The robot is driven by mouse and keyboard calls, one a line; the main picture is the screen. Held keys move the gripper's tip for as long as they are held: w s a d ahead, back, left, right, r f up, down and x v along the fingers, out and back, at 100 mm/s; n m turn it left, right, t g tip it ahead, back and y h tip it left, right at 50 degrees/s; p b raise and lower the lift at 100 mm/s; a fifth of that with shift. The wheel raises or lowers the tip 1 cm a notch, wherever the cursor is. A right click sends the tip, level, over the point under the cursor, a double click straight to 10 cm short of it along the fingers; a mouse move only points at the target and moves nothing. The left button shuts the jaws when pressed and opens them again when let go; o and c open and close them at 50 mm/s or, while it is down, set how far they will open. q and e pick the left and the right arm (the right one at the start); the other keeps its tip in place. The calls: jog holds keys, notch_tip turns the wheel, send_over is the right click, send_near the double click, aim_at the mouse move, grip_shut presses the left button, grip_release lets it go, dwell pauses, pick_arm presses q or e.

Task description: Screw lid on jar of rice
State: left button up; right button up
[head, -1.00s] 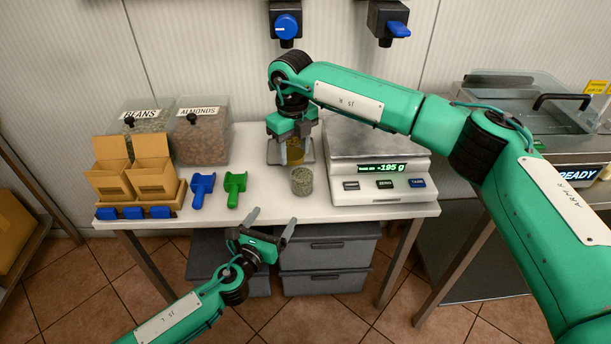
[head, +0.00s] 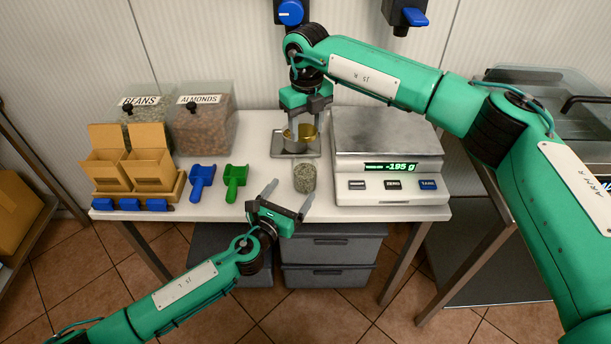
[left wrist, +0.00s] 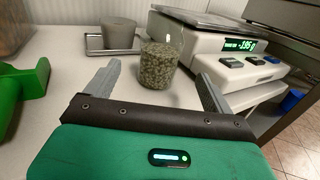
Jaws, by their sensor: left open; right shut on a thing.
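In the left wrist view the jar (left wrist: 158,66) stands just beyond and between my spread fingers. My left gripper (head: 289,190) is open and empty at the table's front edge, its fingers pointing at the jar. My right gripper (head: 304,115) points down behind the jar, shut on a gold-coloured thing (head: 308,131), apparently the lid, at a grey cylinder over a small metal tray. Its grip is partly hidden.
The scale (head: 388,165) reading -195 g stands close right of the jar. The metal tray (head: 282,147) lies behind the jar. Blue (head: 201,180) and green (head: 236,180) scoops, cardboard boxes (head: 152,172) and bins of beans and almonds (head: 203,128) are left. Some table is clear between green scoop and jar.

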pick_arm(q)
jog(key=x, duration=1)
jog(key=shift+w, duration=0.1)
jog(key=c, duration=1.5)
jog(key=shift+o, duration=0.2)
pick_arm(e)
send_over(306, 158)
jog(key=shift+f, duration=2.45)
jog(key=shift+f, duration=0.85)
jog(key=shift+f, duration=0.6)
